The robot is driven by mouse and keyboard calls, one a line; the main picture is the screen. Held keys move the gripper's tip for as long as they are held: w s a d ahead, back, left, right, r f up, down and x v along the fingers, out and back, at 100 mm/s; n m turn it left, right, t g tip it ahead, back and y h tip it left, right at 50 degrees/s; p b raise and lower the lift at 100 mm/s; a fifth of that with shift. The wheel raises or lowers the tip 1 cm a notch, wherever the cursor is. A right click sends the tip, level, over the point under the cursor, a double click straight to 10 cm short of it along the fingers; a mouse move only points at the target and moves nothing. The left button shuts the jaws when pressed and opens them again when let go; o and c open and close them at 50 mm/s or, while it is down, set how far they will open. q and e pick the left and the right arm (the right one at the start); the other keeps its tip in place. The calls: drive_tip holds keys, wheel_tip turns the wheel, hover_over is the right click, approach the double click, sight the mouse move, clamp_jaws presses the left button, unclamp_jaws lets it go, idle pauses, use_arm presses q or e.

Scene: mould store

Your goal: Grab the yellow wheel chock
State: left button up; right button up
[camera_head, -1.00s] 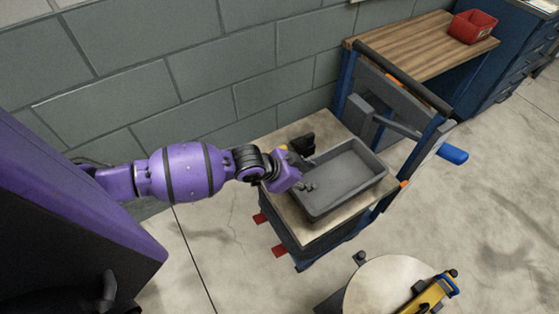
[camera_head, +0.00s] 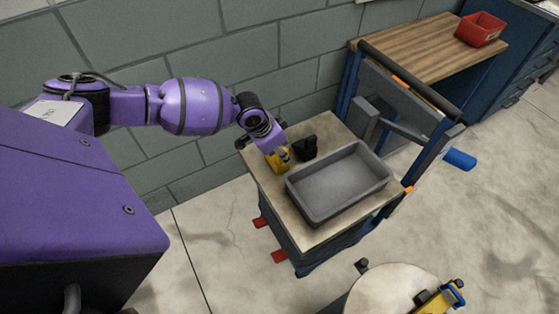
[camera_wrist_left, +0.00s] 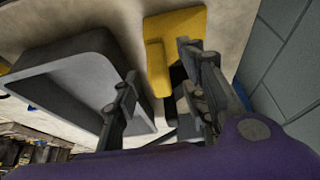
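The yellow wheel chock (camera_head: 279,161) sits on the wooden top of the blue cart, left of the grey tray. My left gripper (camera_head: 282,151) is right above it and partly covers it. In the left wrist view the yellow chock (camera_wrist_left: 170,30) lies beyond and between the spread fingers of my left gripper (camera_wrist_left: 160,62), with the right finger overlapping its edge. The gripper is open, and I cannot tell whether a finger touches the chock. My right gripper does not show.
The grey tray (camera_head: 322,213) stands empty beside the chock, and a black object (camera_head: 306,147) stands just behind it. The cart's push frame (camera_head: 410,80) rises at right. A round table (camera_head: 375,292) with a yellow tool (camera_head: 436,300) is in front. A block wall is behind.

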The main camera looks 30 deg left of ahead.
use_arm(q)
drive_tip(key=shift+w+d+f, duration=0.1)
drive_tip(key=shift+w+f, duration=0.15)
drive_tip(key=shift+f, duration=0.35)
clamp_jaws()
drive_tip(key=shift+r, duration=0.15)
